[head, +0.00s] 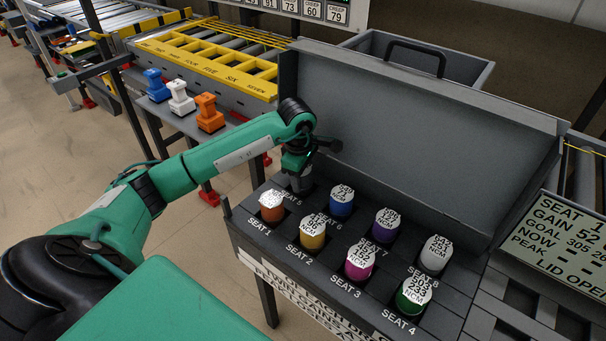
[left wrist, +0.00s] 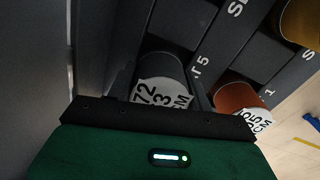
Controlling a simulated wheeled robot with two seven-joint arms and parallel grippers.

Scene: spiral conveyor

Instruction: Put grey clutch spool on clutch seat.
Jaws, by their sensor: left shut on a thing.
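My left gripper (head: 298,172) is shut on a dark grey spool (head: 301,184) at seat 5, the back left corner of the open case (head: 232,217). In the left wrist view the grey spool (left wrist: 163,70), with a white number label, sits between the two fingers. Its lower end is down by the SEAT 5 lettering; I cannot tell whether it rests in the seat or is lifted. My right gripper is not in view.
Other seats hold orange (head: 271,212), yellow (head: 312,238), magenta (head: 359,266), green (head: 413,299), blue (head: 341,205), purple (head: 386,227) and pale grey (head: 436,258) spools. The raised lid (head: 420,140) stands close behind the gripper. A display panel (head: 570,235) is at right.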

